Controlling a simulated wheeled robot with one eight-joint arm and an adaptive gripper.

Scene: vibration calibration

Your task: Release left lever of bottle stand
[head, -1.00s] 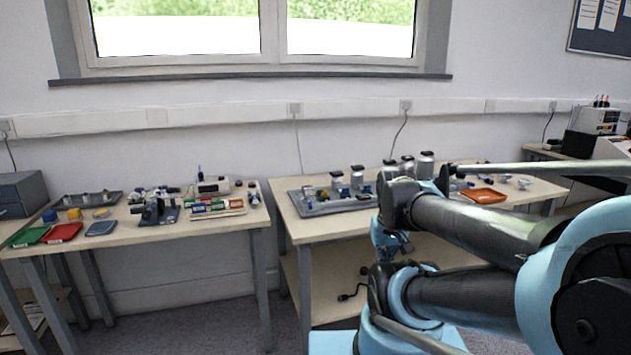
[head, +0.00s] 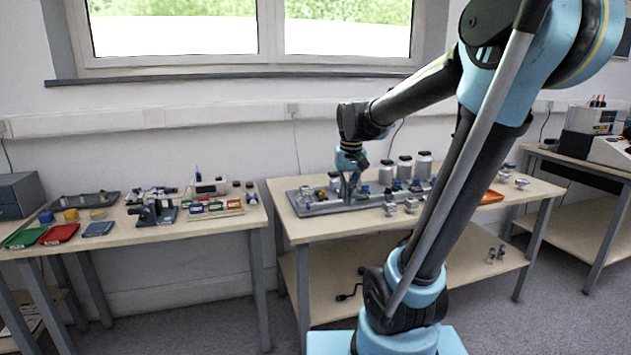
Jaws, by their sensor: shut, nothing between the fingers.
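The bottle stand appears to be the long grey base (head: 322,209) on the right-hand table in the head view. My gripper (head: 350,197) is shut and empty, pointing down over the left half of the stand. It partly hides the parts behind it, and I cannot tell whether it touches any of them. My arm hides the stand's right end.
Small metal pieces (head: 411,206) stand in front of the base. An orange tray (head: 491,197) lies to the right, partly behind my arm. The right-hand table's front left is clear.

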